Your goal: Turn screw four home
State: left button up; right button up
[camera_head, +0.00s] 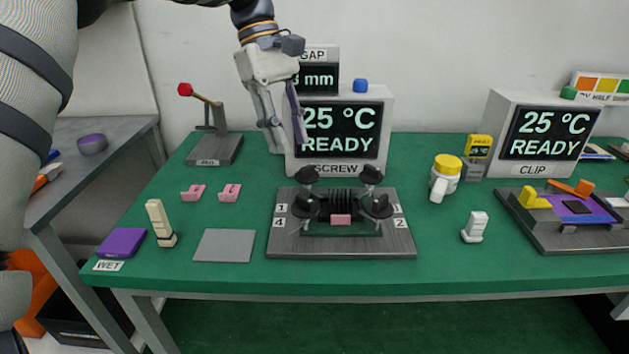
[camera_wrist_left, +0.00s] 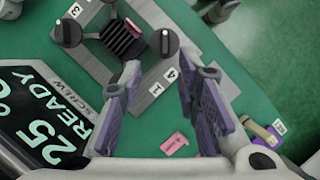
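The screw fixture (camera_head: 341,247) is a grey plate on the green table with several black knobs around a dark ribbed block. A pink piece (camera_head: 341,220) sits at its front. The front-left knob (camera_head: 305,207), nearest label 4, is screw four. In the left wrist view a black knob (camera_wrist_left: 165,42) stands near label 4 (camera_wrist_left: 170,74), beyond the fingers. My left gripper (camera_head: 286,146) is in front of the screw display, above and behind the fixture's left side. Its fingers are spread, with nothing between them, in the left wrist view (camera_wrist_left: 163,105). My right gripper is out of view.
The screw display (camera_head: 340,130) reads 25 °C READY behind the fixture. A red-tipped lever (camera_head: 208,125) stands at back left. Pink clips (camera_head: 230,192) and a grey pad (camera_head: 224,246) lie left of the fixture. A yellow-topped jar (camera_head: 445,178) and the clip fixture (camera_head: 560,243) are right.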

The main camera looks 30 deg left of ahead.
aim_at(305, 197)
pick_arm(q)
jog(key=x, duration=1)
jog(key=shift+s, duration=0.4)
grip_shut()
